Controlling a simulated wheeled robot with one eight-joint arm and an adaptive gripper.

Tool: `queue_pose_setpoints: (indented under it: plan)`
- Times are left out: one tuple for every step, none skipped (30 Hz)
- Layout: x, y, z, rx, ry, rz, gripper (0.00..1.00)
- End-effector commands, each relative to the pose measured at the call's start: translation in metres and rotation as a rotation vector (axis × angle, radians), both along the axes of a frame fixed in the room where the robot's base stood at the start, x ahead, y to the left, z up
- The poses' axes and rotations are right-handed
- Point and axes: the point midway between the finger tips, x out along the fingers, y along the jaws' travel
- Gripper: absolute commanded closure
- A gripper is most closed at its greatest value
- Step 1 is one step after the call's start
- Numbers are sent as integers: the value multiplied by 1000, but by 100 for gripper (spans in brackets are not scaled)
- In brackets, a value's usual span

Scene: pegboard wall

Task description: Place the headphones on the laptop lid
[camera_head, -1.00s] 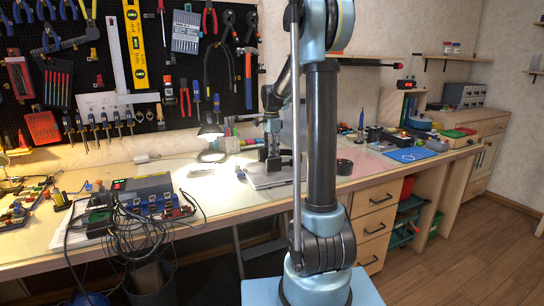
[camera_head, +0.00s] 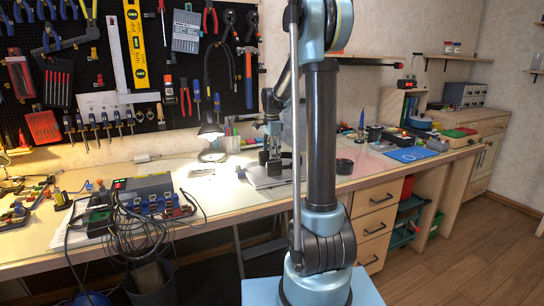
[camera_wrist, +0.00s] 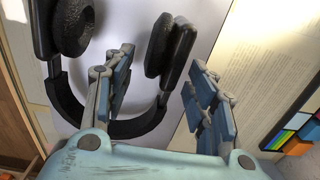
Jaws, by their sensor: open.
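The black headphones lie on a smooth pale grey surface in the wrist view, with the headband (camera_wrist: 120,128) curving along the bottom and two padded ear cups, left (camera_wrist: 74,27) and right (camera_wrist: 168,48). That surface looks like the closed laptop lid (camera_wrist: 123,18). In the head view the grey laptop (camera_head: 262,181) lies on the bench, partly behind my arm. My gripper (camera_wrist: 160,72) is open over the headphones, its fingers apart on either side of the right ear cup. It also shows low over the laptop in the head view (camera_head: 272,163). I cannot tell whether the fingers touch the headphones.
A lit desk lamp (camera_head: 210,142) stands left of the laptop. Cables and electronics (camera_head: 146,193) fill the bench's left part. The wrist view shows a printed sheet (camera_wrist: 262,50) and a colourful panel (camera_wrist: 303,128) at right.

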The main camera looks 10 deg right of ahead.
Motion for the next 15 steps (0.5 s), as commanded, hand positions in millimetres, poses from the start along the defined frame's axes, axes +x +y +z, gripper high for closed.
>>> queue_pose_setpoints:
  plan:
    - [0,0,4,0,0,0,48]
    - [0,0,7,0,0,0,48]
    - [0,0,12,0,0,0,48]
    - [0,0,16,0,0,-1,48]
    - [0,-1,21,0,0,-1,48]
    - [0,-1,28,0,0,-1,48]
    - [0,-1,33,0,0,-1,48]
    - [0,-1,39,0,0,-1,48]
    - [0,-1,46,0,0,-1,48]
    - [0,-1,52,0,0,-1,48]
    - [0,-1,57,0,0,-1,48]
    - [0,-1,65,0,0,-1,48]
    - [0,-1,70,0,0,-1,48]
    - [0,-1,75,0,0,-1,48]
    - [0,-1,82,0,0,-2,48]
